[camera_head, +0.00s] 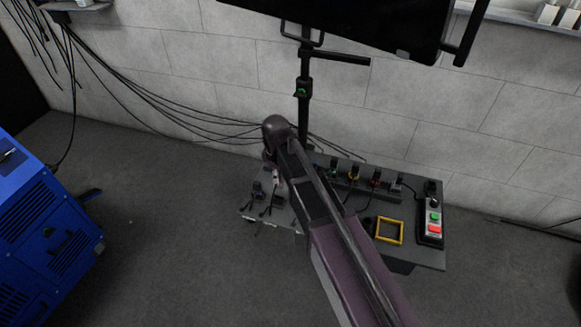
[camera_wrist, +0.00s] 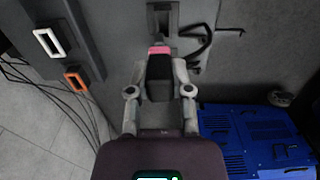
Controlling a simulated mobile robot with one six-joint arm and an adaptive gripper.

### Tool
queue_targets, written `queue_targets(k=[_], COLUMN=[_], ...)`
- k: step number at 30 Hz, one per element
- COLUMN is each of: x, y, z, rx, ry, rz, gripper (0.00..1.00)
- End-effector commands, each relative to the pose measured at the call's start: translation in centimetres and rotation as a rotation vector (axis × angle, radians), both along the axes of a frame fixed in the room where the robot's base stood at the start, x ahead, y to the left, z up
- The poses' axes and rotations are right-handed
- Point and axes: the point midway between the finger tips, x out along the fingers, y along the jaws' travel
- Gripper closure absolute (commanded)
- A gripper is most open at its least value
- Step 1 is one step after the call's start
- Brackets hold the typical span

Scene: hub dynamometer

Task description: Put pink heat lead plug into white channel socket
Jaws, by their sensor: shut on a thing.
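My gripper (camera_wrist: 160,80) is shut on the pink heat lead plug (camera_wrist: 158,68), a black body with a pink band at its far end, in the wrist view. The plug is close to a grey slotted holder (camera_wrist: 162,18); I cannot tell whether they touch. The white channel socket (camera_wrist: 47,42), a white-rimmed dark slot, is on a raised grey block at the upper left, apart from the plug. In the head view a small pink patch (camera_head: 279,177) shows beside my arm at the bench's left side; my arm hides most of the gripper there.
An orange-rimmed socket (camera_wrist: 75,80) sits beside the white one. The bench (camera_head: 425,207) also carries a yellow square frame (camera_head: 389,231) and a control box (camera_head: 432,229) with green and red buttons. Black cables (camera_wrist: 200,42) lie near the plug. A blue machine (camera_head: 45,225) stands at left.

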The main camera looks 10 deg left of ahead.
Motion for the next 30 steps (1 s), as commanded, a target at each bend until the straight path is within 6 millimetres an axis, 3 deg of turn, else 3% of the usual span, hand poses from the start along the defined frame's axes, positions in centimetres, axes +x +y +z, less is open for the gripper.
queue_targets(k=[30], x=[4.4], y=[-0.3], z=[0.0], rx=[0.000], ry=[0.000], rz=[0.000], gripper=[1.00])
